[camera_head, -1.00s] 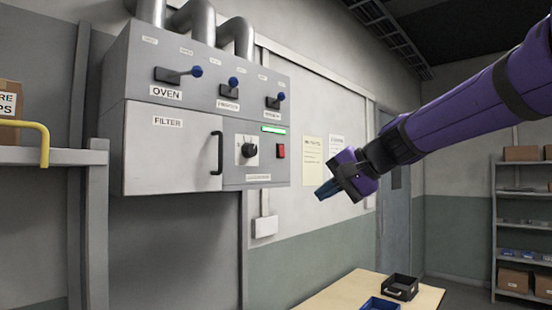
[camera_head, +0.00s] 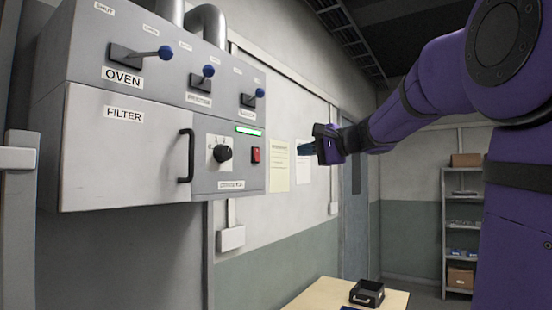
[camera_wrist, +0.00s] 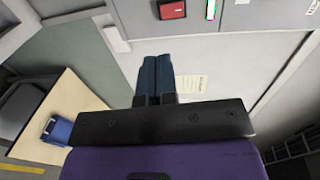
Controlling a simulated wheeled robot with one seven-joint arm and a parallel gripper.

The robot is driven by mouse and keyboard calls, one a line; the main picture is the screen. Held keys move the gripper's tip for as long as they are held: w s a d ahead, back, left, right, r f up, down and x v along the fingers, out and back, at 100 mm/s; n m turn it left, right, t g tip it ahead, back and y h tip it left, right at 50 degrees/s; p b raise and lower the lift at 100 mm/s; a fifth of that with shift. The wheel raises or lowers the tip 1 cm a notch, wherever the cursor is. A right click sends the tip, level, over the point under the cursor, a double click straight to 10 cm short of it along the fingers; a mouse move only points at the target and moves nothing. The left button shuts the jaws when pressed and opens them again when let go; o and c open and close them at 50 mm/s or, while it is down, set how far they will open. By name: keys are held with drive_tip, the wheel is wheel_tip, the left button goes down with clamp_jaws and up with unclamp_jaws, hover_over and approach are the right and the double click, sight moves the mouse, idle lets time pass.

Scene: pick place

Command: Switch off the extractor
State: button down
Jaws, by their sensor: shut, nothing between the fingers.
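The grey extractor unit (camera_head: 110,60) hangs on the wall at the left in the head view. Its lower right panel has a black rotary knob (camera_head: 223,153), a red switch (camera_head: 256,155) and a lit green indicator (camera_head: 249,130). The red switch (camera_wrist: 172,9) and the green light (camera_wrist: 211,9) also show at the top of the wrist view. My gripper (camera_head: 299,149) is shut and empty, to the right of the red switch and apart from the panel. Its blue fingertips lie together in the wrist view (camera_wrist: 157,60).
Three blue-tipped levers, one above the OVEN label (camera_head: 123,77), stick out from the unit's upper face. The FILTER door has a black handle (camera_head: 186,156). A table (camera_head: 325,293) with a black bin (camera_head: 367,293) stands below. Shelves (camera_head: 460,225) stand at the back right.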

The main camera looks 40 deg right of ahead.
sight(253, 162)
drive_tip(key=x, duration=1.3)
drive_tip(key=shift+w+a+f, duration=0.1)
drive_tip(key=shift+w+a, duration=0.05)
drive_tip(key=shift+w, duration=0.15)
drive_tip(key=shift+w, duration=0.1)
